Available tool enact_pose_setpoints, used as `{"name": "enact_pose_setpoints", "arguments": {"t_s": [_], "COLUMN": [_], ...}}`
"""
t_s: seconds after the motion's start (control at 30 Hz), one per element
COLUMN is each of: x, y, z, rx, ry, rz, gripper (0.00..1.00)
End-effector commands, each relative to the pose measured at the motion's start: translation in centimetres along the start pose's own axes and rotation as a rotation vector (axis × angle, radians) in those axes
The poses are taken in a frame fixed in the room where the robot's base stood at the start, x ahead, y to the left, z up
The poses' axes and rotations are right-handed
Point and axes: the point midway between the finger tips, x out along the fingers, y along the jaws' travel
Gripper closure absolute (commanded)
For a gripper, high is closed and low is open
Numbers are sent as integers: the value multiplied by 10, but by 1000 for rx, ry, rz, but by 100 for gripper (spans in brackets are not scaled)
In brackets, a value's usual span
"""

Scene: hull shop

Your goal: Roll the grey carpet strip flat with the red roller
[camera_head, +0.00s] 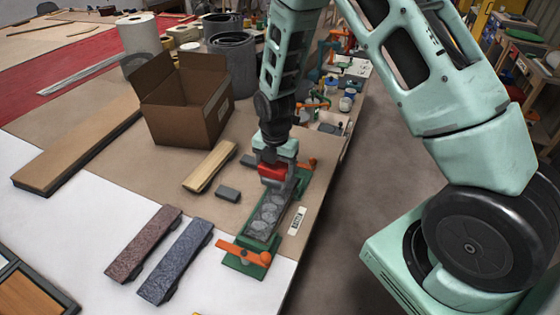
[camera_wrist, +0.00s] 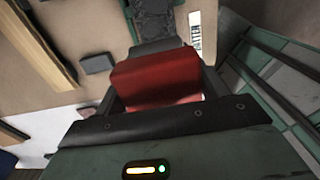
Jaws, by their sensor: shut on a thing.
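The grey carpet strip (camera_head: 265,215) lies lengthwise on a green base near the table's right edge, with paler rounded patches along it. Part of it also shows at the top of the wrist view (camera_wrist: 153,18). An orange clamp (camera_head: 245,252) crosses its near end, and another orange part (camera_head: 307,164) sits by its far end. My gripper (camera_head: 274,168) is shut on the red roller (camera_head: 271,174) at the strip's far end. The roller fills the middle of the wrist view (camera_wrist: 155,82). I cannot tell whether the roller touches the strip; my gripper hides the strip's far end.
A brown strip (camera_head: 145,243) and a blue-grey strip (camera_head: 176,262) lie to the left. A wooden block (camera_head: 210,166), a small grey block (camera_head: 228,193) and an open cardboard box (camera_head: 187,104) stand behind. A white label (camera_head: 297,221) lies right of the strip, by the table edge.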

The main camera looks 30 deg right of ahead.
Motion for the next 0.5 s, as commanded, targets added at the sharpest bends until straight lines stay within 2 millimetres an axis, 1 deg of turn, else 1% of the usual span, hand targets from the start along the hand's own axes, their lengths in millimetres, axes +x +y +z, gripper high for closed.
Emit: {"name": "enact_pose_setpoints", "arguments": {"t_s": [0.03,0.5], "x": [-1,-1], "y": [0,0], "z": [-6,-60], "rx": [-2,-3], "ry": [0,0], "rz": [0,0], "gripper": [68,68]}}
